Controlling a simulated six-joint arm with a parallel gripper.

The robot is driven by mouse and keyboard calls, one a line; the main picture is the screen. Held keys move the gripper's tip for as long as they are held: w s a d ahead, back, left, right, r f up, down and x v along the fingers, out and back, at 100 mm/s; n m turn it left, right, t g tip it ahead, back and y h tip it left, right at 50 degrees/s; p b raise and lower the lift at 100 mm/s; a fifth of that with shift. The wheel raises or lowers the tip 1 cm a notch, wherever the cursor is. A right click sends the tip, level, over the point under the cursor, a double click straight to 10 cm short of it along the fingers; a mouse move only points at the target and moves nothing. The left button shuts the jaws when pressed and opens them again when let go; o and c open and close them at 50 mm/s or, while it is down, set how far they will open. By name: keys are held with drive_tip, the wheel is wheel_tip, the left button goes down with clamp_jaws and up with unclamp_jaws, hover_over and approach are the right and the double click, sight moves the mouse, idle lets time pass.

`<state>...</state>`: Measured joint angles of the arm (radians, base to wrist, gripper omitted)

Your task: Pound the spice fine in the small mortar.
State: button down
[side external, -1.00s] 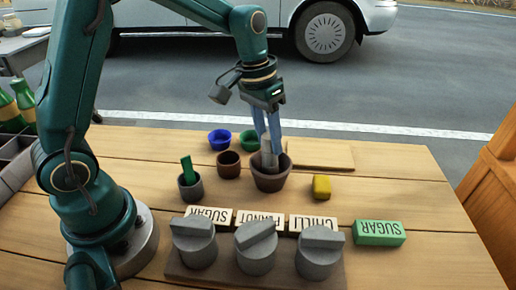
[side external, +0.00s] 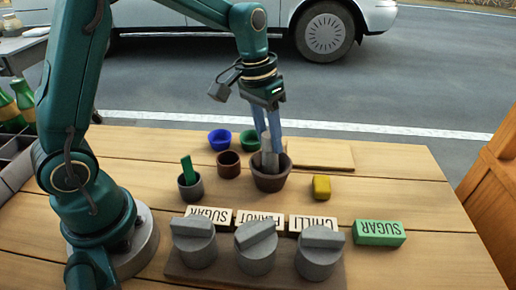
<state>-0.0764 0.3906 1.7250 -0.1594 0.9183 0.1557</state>
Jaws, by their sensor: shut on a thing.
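A brown mortar (side external: 271,182) stands upright near the middle of the table. My gripper (side external: 270,148) reaches down into its mouth from above, its blue fingers shut on a grey pestle (side external: 266,158). The pestle's lower end is inside the mortar and hidden by the wall. I cannot see any spice in the mortar. A smaller brown bowl (side external: 228,166) stands to its left.
Blue (side external: 220,141) and green (side external: 250,141) bowls stand behind. The right side is mostly clear.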

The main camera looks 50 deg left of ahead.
drive_tip(key=shift+r, duration=0.25)
drive_tip(key=shift+r, duration=4.65)
